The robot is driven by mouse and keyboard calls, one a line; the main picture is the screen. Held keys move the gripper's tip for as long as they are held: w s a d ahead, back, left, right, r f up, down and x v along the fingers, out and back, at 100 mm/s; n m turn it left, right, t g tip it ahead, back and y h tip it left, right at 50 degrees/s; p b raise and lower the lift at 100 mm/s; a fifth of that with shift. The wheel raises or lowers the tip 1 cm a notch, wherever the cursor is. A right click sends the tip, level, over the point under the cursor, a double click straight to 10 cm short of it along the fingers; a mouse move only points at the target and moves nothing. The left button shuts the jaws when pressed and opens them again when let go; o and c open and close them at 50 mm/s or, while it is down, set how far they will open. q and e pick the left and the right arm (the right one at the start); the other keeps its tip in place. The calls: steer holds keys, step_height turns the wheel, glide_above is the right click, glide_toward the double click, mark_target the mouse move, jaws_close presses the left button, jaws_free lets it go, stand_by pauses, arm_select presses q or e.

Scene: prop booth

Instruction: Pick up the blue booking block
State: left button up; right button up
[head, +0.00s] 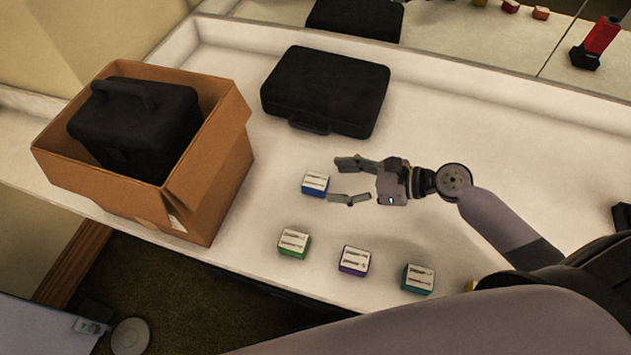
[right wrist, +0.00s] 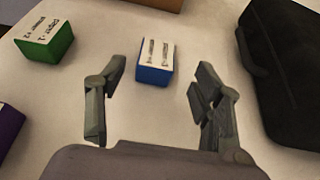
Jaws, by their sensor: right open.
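The blue booking block (head: 314,185) is a small blue block with a white printed label on top. It sits on the white counter, left of my right gripper (head: 350,181) in the head view. My right gripper is open and empty, its two fingers pointing toward the block. In the right wrist view, the blue block (right wrist: 154,62) lies just beyond the fingertips, between the lines of the two fingers of the gripper (right wrist: 158,82). The block does not appear to touch either finger. My left gripper is not visible.
A green block (head: 293,243), a purple block (head: 354,261) and a teal block (head: 418,279) sit along the counter's front. A black case (head: 325,90) lies behind. A cardboard box (head: 225,150) holding a black case stands at left. A mirror (head: 480,30) runs along the back.

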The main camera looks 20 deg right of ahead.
mark_target(322, 182)
steer(key=shift+p+x, duration=0.3)
steer(key=shift+x, duration=2.45)
steer(key=shift+s+a+r, duration=0.1)
steer(key=shift+c, duration=0.2)
steer(key=c, duration=1.2)
